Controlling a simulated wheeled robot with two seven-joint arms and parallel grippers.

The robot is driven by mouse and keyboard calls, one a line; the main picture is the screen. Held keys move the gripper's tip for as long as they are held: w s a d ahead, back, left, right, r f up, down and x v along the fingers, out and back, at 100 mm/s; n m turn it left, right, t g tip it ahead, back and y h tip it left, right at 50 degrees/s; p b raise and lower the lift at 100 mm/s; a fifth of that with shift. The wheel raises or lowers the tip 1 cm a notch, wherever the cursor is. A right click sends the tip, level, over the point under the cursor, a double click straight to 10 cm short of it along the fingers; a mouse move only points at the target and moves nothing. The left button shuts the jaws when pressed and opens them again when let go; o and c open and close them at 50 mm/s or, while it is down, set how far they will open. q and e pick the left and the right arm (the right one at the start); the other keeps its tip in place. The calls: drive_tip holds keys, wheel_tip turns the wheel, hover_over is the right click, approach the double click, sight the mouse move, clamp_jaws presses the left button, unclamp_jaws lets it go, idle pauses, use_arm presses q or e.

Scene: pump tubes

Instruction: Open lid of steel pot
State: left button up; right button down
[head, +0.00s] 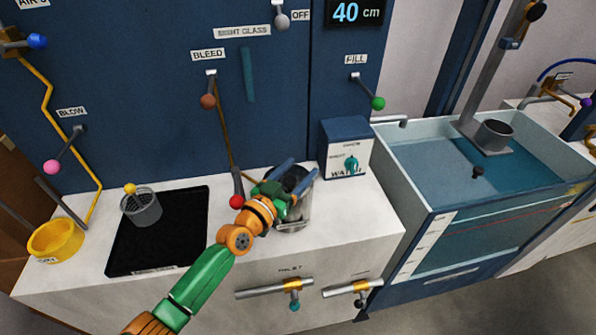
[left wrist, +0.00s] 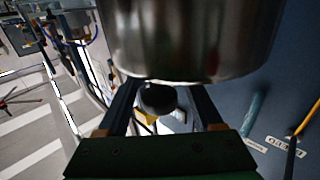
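The steel pot (head: 293,217) stands on the pale counter, right of the black mat. Its dark top (head: 294,178) is partly hidden by my left gripper (head: 288,190), which reaches over the pot from the left. In the left wrist view a shiny steel cylinder (left wrist: 195,40), likely the pot, fills the top. A round black knob (left wrist: 157,98) lies between the two fingers of my left gripper (left wrist: 165,108). The fingers are apart, with gaps beside the knob. The lid's edge is hard to make out. My right gripper is not in view.
A blue-and-white water box (head: 345,150) stands behind and right of the pot. A water tank (head: 480,185) is at the right.

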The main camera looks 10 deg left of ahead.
use_arm(q)
drive_tip(key=shift+s, duration=0.1)
clamp_jaws()
idle(1.1)
